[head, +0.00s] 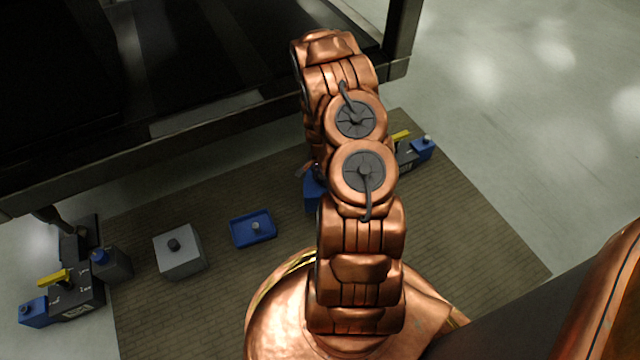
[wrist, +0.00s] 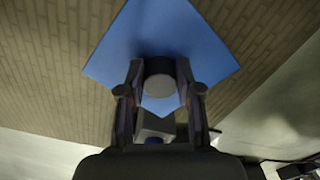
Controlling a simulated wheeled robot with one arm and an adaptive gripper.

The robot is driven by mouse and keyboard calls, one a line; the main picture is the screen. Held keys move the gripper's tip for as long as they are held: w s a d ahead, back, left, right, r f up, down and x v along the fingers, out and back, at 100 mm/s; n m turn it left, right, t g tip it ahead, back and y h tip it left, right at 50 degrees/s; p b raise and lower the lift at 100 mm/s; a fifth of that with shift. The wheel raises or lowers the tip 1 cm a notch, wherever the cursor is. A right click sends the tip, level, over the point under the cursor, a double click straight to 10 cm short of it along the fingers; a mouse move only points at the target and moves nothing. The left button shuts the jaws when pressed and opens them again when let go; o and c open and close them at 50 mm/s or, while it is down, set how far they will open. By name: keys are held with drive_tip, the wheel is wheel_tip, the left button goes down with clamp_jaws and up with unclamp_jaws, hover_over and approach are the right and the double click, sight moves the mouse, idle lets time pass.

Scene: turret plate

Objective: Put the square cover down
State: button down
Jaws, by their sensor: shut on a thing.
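The square cover (wrist: 160,30) is a flat blue plate with a round grey knob (wrist: 160,84) on it, seen in the wrist view. My gripper (wrist: 160,75) is shut on this knob, with one finger on each side. The cover lies across the upper middle of the wrist view, over the brown plank-patterned floor. Its gap to what lies below cannot be told. In the head view my arm hides the gripper. A blue piece (head: 314,194) shows beside my arm there, mostly hidden; I cannot tell whether it is the cover.
A blue tray-like piece (head: 253,229) with a small knob and a grey box (head: 180,252) with a dark knob stand left of my arm. Dark clamp units with yellow bars stand at left (head: 75,287) and right (head: 405,153). A dark frame (head: 200,135) runs along the back.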

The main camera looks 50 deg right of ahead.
drive_tip(key=shift+w, duration=0.3)
drive_tip(key=shift+f, duration=0.15)
drive_tip(key=shift+f+b, duration=0.95)
drive_tip(key=shift+f, duration=0.75)
drive_tip(key=c, duration=0.8)
unclamp_jaws()
